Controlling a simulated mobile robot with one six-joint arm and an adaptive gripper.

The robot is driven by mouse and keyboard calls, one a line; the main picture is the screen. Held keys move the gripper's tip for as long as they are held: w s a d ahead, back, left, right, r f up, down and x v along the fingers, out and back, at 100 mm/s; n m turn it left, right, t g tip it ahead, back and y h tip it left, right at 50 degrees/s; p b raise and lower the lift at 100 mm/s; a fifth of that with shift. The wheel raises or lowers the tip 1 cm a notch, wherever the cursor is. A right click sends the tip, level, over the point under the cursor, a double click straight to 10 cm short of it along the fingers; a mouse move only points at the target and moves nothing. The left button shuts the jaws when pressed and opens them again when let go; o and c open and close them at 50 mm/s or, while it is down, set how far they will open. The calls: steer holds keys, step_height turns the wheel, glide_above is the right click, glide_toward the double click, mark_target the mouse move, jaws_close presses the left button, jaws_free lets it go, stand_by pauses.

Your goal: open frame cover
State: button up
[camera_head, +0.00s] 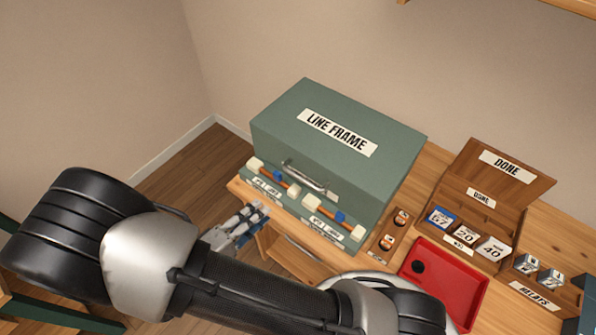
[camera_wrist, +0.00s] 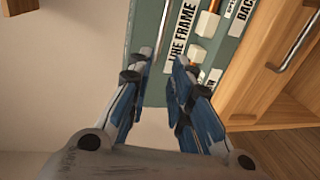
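The line frame is a green box on the wooden table in the head view. Its cover (camera_head: 345,115) is a large green lid, lying closed, with a "LINE FRAME" label on top. A metal handle (camera_head: 310,180) sits at the cover's front edge. Below it, the front strip carries white and blue blocks and labels. My gripper (camera_head: 256,212) is at the box's front left, below and left of the handle, apart from it. In the wrist view my gripper (camera_wrist: 162,64) has its blue fingers spread with nothing between them. The green labelled front (camera_wrist: 157,45) shows beyond the fingertips.
A red tray (camera_head: 445,280) with a black round object lies right of the box. Behind it stands a wooden "DONE" box (camera_head: 497,170) with numbered cards. A "RELAYS" holder (camera_head: 535,291) is further right. A metal bar (camera_wrist: 296,35) runs along the table's wooden front.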

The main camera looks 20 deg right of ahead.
mark_target(299, 176)
steer(key=b+x, duration=0.2)
steer(key=x, duration=1.5)
steer(key=shift+w+d+f, duration=0.1)
steer(key=shift+d, duration=0.05)
steer(key=shift+c, duration=0.4)
jaws_close()
